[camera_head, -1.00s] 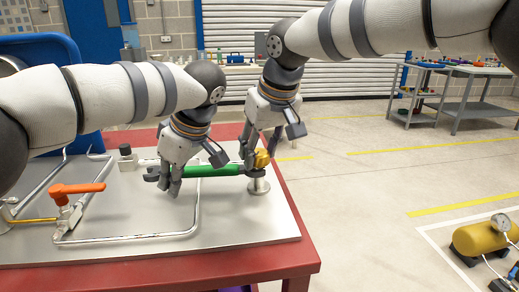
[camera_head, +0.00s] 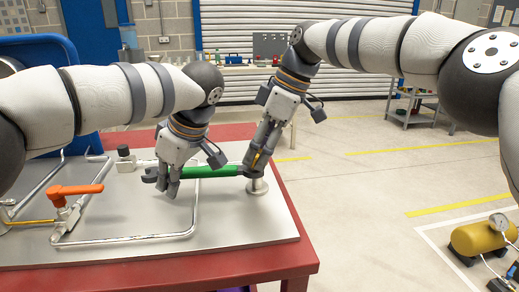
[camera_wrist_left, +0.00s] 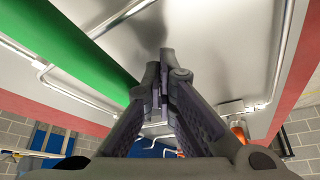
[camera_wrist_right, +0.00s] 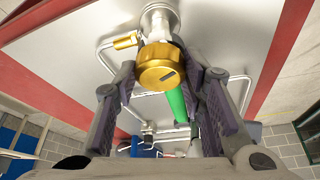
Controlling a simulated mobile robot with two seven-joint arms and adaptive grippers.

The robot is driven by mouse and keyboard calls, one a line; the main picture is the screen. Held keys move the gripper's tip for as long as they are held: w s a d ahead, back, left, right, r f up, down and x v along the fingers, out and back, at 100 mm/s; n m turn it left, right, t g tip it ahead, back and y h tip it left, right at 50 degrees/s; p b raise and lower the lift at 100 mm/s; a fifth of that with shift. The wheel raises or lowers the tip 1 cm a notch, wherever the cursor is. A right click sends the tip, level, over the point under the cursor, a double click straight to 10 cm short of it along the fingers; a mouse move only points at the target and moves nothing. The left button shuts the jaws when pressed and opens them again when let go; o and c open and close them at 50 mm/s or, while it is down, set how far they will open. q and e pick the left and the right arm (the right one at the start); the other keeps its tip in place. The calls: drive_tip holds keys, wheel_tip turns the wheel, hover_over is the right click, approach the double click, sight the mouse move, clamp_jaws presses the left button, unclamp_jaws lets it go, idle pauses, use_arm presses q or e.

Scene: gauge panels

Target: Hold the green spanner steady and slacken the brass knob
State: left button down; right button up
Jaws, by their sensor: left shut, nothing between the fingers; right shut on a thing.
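The green spanner (camera_head: 215,171) lies level above the steel panel, its right jaw at the post under the brass knob (camera_wrist_right: 162,66). My left gripper (camera_head: 172,188) is shut at the spanner's left part. In the left wrist view its fingertips (camera_wrist_left: 163,68) meet with nothing between them, and the green handle (camera_wrist_left: 85,50) passes beside them. My right gripper (camera_head: 254,165) comes down from the upper right, shut on the brass knob, whose slotted face shows between its fingers in the right wrist view. The fingers mostly hide the knob in the head view.
An orange-handled valve (camera_head: 75,190) and a bent pipe loop (camera_head: 130,239) stand on the panel's left. A small black knob (camera_head: 124,151) sits behind. The red bench edge (camera_head: 200,272) runs along the front. A yellow tank (camera_head: 478,238) stands on the floor at right.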

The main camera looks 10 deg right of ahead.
drive_tip(key=shift+w+n+g, duration=0.1)
drive_tip(key=shift+n+g, duration=0.3)
drive_tip(key=shift+n, duration=0.6)
drive_tip(key=o, duration=1.1)
drive_tip(key=shift+d+r, duration=0.1)
drive_tip(key=shift+r, duration=0.05)
drive_tip(key=d, duration=0.4)
drive_tip(key=s+d, duration=0.1)
drive_tip(key=d, duration=0.7)
drive_tip(key=shift+s+d+r, duration=0.15)
drive_tip(key=shift+s+r, duration=0.1)
drive_tip(key=shift+r, duration=0.1)
